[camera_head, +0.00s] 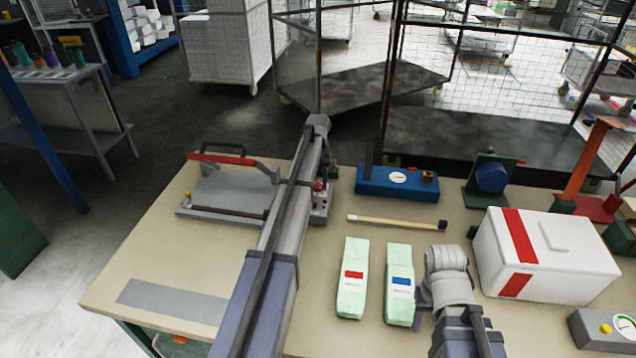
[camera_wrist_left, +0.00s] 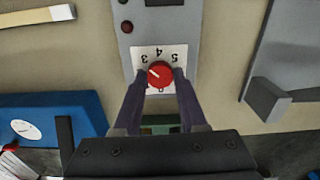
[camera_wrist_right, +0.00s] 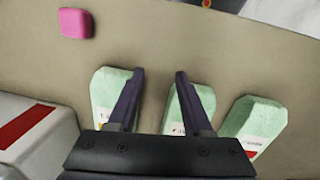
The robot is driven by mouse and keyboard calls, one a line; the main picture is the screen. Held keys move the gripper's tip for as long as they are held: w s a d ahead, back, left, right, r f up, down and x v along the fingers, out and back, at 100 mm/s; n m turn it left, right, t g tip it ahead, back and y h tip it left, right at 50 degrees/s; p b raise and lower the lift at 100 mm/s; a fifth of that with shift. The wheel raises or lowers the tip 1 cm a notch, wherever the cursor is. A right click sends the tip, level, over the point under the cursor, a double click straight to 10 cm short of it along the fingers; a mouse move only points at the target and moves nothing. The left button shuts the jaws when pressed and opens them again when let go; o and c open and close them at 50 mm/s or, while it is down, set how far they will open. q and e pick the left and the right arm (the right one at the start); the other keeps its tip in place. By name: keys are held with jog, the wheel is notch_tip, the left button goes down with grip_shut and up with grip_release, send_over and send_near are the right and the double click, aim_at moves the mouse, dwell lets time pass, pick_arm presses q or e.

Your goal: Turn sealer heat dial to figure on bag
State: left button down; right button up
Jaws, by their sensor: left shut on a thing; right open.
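The sealer (camera_head: 228,192) stands at the table's back left, partly hidden by my left arm. Its red heat dial (camera_wrist_left: 160,74) sits on a white plate with figures, upside down in the left wrist view. My left gripper (camera_wrist_left: 159,76) is shut on the dial, one finger each side. The dial's white mark points up-left, roughly toward what looks like a 3. Pale green bags lie on the table, one with a red label (camera_head: 352,280), one with a blue label (camera_head: 400,285). A third bag (camera_wrist_right: 108,90) shows in the right wrist view. Their figures are unreadable. My right gripper (camera_wrist_right: 160,75) is open and empty above the bags.
A blue box with a gauge (camera_head: 397,183) stands behind the bags. A pale stick with a dark end (camera_head: 395,222) lies before it. A white box with red stripes (camera_head: 545,255) is at right. A pink block (camera_wrist_right: 75,23) lies near the bags. The front left table is mostly clear.

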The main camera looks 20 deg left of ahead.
aim_at(318, 186)
pick_arm(q)
jog(key=shift+m, duration=0.3)
dwell(0.4)
jog(key=shift+c, duration=2.3)
grip_release()
jog(key=shift+r, duration=0.1)
pick_arm(e)
jog(key=shift+r, duration=0.1)
pick_arm(q)
notch_tip(318, 186, up, 8)
jog(key=p, duration=0.8)
pick_arm(e)
notch_tip(318, 186, up, 8)
jog(key=shift+f, duration=0.2)
pick_arm(q)
jog(key=shift+f, duration=0.2)
